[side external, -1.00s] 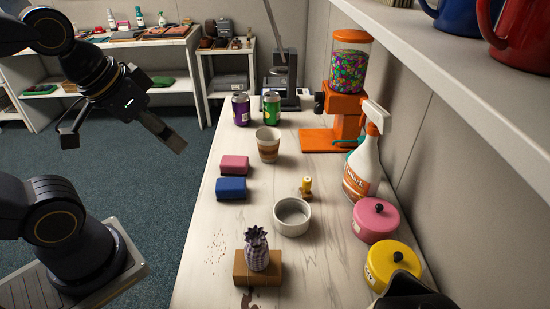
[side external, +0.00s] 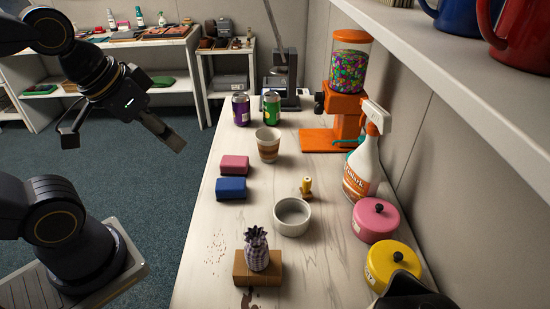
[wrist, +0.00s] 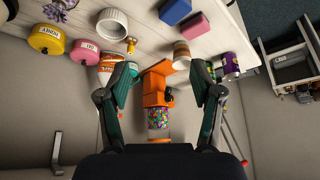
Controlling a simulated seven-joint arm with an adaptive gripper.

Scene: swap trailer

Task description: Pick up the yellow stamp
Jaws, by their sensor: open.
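The yellow stamp (side external: 307,184) is small, with a yellow handle on a brownish base. It stands upright on the white table (side external: 218,262), just behind a white bowl (side external: 292,217). It also shows in the wrist view (wrist: 131,42), beside the bowl (wrist: 112,25). My gripper (side external: 122,140) is open and empty, off the left side of the table over the carpet, well away from the stamp. In the wrist view its two fingers (wrist: 163,88) are spread wide with nothing held between them.
A spray bottle (side external: 362,168) and pink pot (side external: 376,220) stand right of the stamp; a yellow pot (side external: 391,265) is nearer. Blue (side external: 231,188) and pink (side external: 234,165) blocks lie left. A cup (side external: 268,146) and orange candy dispenser (side external: 346,105) stand behind. A shelf (side external: 470,90) overhangs the right.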

